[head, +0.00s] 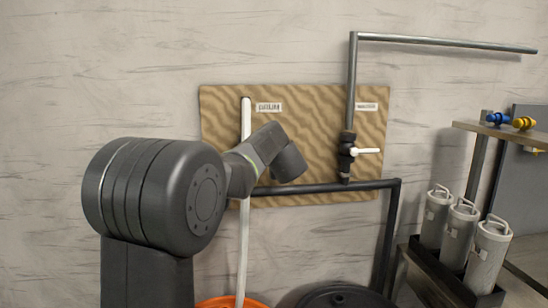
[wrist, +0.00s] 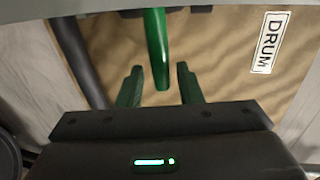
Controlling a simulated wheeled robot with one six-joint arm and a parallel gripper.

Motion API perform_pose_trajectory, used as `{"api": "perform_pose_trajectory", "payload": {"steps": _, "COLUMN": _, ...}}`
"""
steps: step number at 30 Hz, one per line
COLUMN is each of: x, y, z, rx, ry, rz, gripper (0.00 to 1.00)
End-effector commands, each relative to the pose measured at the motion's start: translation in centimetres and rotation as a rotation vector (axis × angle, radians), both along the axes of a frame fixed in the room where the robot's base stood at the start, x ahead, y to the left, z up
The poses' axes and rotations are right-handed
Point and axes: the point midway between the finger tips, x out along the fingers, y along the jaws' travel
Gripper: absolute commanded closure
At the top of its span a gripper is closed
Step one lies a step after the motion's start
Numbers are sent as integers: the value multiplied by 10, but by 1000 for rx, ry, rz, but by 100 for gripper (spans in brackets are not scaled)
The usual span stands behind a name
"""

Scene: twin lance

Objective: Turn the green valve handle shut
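The green valve handle (wrist: 157,48) shows in the wrist view as a smooth bar coming down from the top edge. Its rounded end lies between the two dark green fingers of my gripper (wrist: 160,70). The gripper is open, with a gap visible on each side of the handle. In the picture the handle's end reaches past the fingertips; I cannot tell how its depth matches theirs. In the head view my arm covers the green handle and valve, and the gripper's fingers are hidden too.
A wood-patterned board (head: 310,130) carries a white pipe (head: 245,120) and a second valve with a white handle (head: 366,151). A black pipe (head: 330,187) runs below. A label (wrist: 270,42) reads DRUM. Grey canisters (head: 461,231) and a shelf (head: 500,132) stand right. An orange drum (head: 230,301) is below.

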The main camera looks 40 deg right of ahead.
Motion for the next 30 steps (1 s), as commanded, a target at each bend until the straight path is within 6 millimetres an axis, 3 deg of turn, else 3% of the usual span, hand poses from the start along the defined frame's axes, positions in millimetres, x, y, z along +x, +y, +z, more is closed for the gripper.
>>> {"api": "perform_pose_trajectory", "payload": {"steps": 19, "x": -97, "y": 58, "z": 21, "rx": -1, "ry": -1, "rz": -2, "gripper": 67}}
{"api": "perform_pose_trajectory", "payload": {"steps": 30, "x": -113, "y": 68, "z": 25, "rx": 1, "ry": 0, "rz": 0, "gripper": 67}}
